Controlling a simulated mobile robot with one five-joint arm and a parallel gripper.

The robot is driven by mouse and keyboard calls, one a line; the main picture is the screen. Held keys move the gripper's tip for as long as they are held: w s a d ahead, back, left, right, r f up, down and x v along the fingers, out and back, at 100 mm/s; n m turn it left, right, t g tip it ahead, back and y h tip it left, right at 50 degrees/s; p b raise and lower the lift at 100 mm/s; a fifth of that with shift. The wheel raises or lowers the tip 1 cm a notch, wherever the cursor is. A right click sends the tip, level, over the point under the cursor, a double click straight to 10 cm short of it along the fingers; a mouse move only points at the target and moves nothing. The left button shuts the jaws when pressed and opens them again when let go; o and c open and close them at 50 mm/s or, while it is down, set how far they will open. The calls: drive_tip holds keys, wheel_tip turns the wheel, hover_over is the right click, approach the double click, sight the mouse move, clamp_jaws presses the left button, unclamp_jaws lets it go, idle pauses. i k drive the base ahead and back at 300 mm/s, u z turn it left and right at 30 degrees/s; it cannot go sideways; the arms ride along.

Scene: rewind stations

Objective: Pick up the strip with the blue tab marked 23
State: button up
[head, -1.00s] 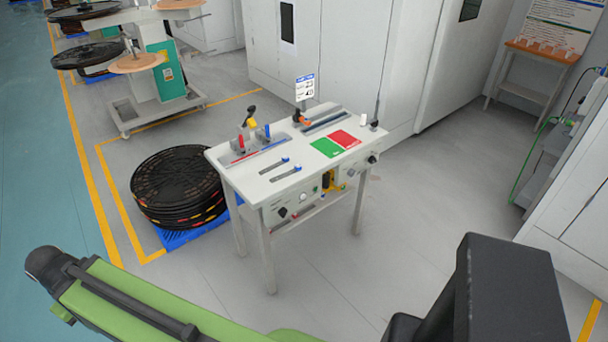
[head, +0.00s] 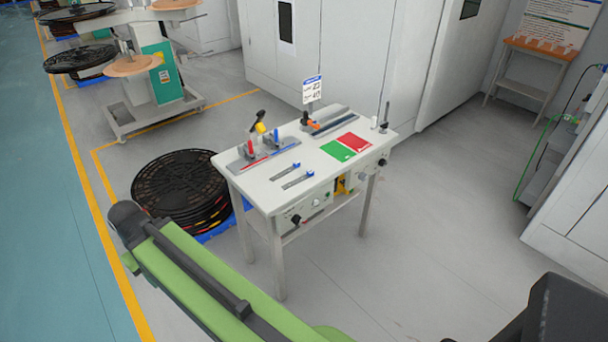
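Two thin grey strips with blue tabs lie side by side on the white bench top (head: 330,172). The far strip (head: 283,173) and the near strip (head: 297,181) each have the blue tab at the right end. The numbers on the tabs are too small to read. A small sign (head: 313,89) at the back of the bench shows 23 on its upper line; the lower number is unclear. My green arm crosses the lower left, in front of the bench and apart from the strips. My gripper's fingers do not show.
A fixture with red and blue handles (head: 262,150) stands left of the strips. Green (head: 338,151) and red (head: 354,141) patches lie to the right. Black reels (head: 178,185) are stacked on a blue pallet left of the bench. The floor right of the bench is clear.

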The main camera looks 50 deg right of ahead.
sight(310, 173)
drive_tip(key=i, duration=0.85)
drive_tip(key=u, duration=0.05)
